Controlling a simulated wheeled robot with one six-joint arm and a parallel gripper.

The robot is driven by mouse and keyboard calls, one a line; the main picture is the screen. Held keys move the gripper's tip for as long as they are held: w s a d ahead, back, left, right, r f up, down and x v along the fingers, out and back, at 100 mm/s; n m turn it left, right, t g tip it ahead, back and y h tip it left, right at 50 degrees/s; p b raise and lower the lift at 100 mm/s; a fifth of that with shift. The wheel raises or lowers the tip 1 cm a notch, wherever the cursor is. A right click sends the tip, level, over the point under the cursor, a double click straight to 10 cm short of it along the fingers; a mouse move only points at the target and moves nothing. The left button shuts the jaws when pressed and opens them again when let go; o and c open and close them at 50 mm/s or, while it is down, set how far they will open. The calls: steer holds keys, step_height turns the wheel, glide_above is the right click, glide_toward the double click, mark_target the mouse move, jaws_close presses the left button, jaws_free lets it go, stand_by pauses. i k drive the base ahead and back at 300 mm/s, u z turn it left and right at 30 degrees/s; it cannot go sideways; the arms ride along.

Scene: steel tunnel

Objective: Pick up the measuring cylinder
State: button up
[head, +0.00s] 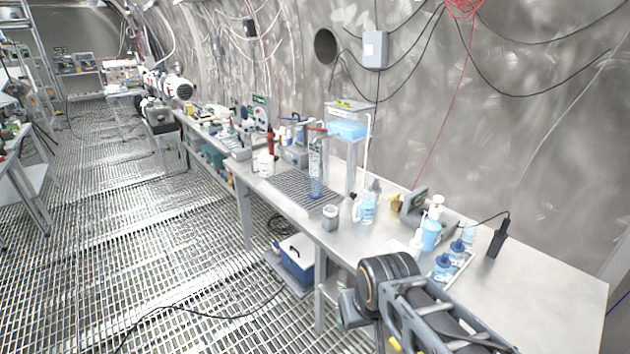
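The measuring cylinder (315,175) is a tall, narrow, clear vessel with a blue tint. It stands upright on a dark grated tray (290,187) set in the steel bench. It is just left of a clear tank stand, close to the red tap (317,129). Part of my arm shows at the bottom right, in front of the bench and well short of the cylinder. I cannot make out my gripper's fingers in this view.
The steel bench (545,282) has bare room at its right end. A water tank (347,129) stands behind the cylinder. A small grey cup (330,217), a wash bottle (367,208) and a tray of blue bottles (463,262) stand nearer me. A blue cooler (298,262) sits below.

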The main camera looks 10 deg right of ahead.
mark_target(315, 159)
steer(key=u, duration=0.15)
steer(key=k, duration=0.3)
steer(key=u, duration=0.95)
steer(key=k, duration=1)
steer(key=u, duration=0.65)
steer(key=i, duration=1.7)
steer(key=z, duration=0.55)
steer(key=i, duration=2.2)
steer(key=z, duration=0.45)
